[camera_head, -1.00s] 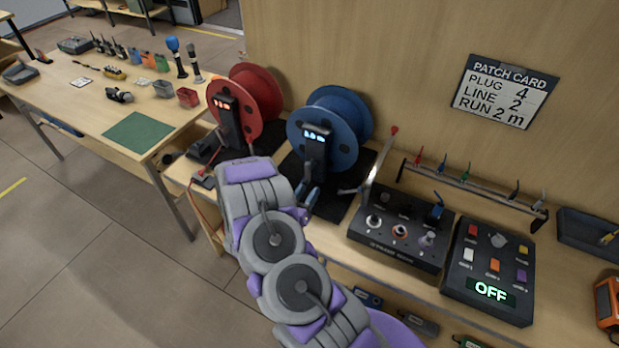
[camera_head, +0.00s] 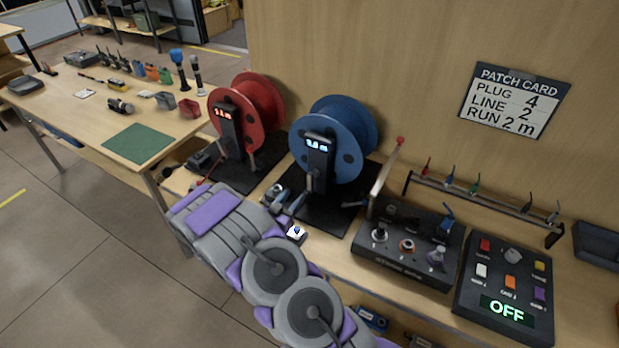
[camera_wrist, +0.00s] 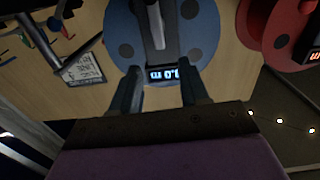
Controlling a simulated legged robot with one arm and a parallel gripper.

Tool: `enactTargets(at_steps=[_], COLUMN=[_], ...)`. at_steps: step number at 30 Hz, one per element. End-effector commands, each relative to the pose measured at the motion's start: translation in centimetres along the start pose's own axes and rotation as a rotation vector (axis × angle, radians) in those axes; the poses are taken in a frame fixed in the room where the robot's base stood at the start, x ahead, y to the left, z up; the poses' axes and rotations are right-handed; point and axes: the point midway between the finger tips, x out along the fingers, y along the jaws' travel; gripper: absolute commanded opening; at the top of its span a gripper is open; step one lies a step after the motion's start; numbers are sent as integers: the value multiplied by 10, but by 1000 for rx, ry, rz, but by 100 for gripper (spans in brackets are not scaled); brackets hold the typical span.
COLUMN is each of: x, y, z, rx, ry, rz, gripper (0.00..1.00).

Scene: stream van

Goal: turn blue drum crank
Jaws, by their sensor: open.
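The blue drum (camera_head: 345,122) stands upright on a dark base behind a black post with a lit display (camera_head: 319,143). A grey bar, which looks like its crank (camera_head: 309,183), hangs at the post's front. My gripper (camera_head: 285,197) is low in front of the drum, to the left of the bar, open and empty. The blue drum (camera_wrist: 199,30) fills the top middle there, with the grey bar (camera_wrist: 156,25) beyond the fingertips. I see no contact.
A red drum (camera_head: 262,105) stands close on the left. A control box with knobs (camera_head: 408,255) and a raised red-tipped lever (camera_head: 388,170) stand on the right. A button panel (camera_head: 505,290) reads OFF. A table (camera_head: 85,125) with tools lies farther left.

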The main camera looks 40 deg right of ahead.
Motion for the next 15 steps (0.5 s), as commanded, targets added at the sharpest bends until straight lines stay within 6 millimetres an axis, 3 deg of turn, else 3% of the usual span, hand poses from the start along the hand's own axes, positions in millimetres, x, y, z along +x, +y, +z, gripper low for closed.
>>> enactTargets(at_steps=[15], x=[75], y=[1], z=[0], rx=[0], ry=[3], rz=[2], gripper=[45])
